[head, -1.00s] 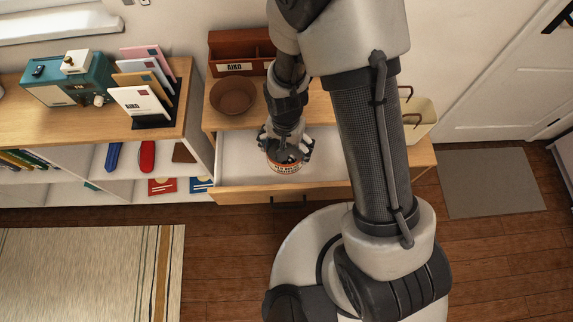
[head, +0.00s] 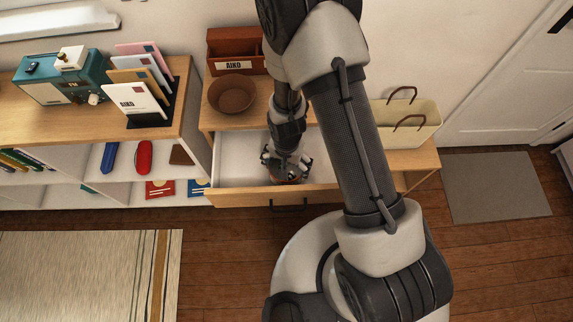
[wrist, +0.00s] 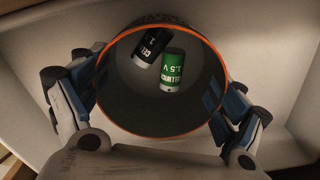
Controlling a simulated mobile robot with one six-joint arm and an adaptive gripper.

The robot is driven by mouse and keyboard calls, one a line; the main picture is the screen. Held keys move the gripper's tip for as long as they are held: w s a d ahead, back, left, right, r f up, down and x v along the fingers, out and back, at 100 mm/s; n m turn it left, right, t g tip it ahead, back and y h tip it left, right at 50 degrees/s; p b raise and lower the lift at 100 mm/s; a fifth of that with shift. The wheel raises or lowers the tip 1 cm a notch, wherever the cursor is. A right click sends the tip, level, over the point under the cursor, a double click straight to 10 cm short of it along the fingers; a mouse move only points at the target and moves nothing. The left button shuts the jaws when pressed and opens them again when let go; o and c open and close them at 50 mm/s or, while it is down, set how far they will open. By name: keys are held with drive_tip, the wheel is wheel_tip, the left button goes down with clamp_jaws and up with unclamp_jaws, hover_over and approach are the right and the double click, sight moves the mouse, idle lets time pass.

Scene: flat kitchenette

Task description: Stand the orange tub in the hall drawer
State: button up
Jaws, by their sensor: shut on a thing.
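The orange tub (head: 287,181) is down inside the open hall drawer (head: 232,158), mostly hidden behind my gripper (head: 287,163) in the head view. In the wrist view the tub's orange rim (wrist: 212,43) is seen from above, with a dark inside. A black battery (wrist: 152,47) and a green battery (wrist: 172,70) lie at its bottom. My gripper (wrist: 160,103) is shut on the tub, with a finger at each side. The drawer's pale floor and walls (wrist: 50,40) surround the tub. Whether its base touches the drawer floor is hidden.
A brown bowl (head: 232,95) and a red-brown letter box (head: 236,52) stand on the cabinet top behind the drawer. A cream basket (head: 415,125) is to the right. A shelf unit (head: 150,95) with a teal radio (head: 62,82) stands left. The drawer's left part is clear.

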drive_tip(key=shift+f, duration=0.1)
drive_tip(key=o, duration=0.9)
drive_tip(key=shift+o, duration=0.2)
wheel_tip(320, 180, up, 12)
drive_tip(key=p, duration=0.4)
drive_tip(key=shift+r, duration=0.25)
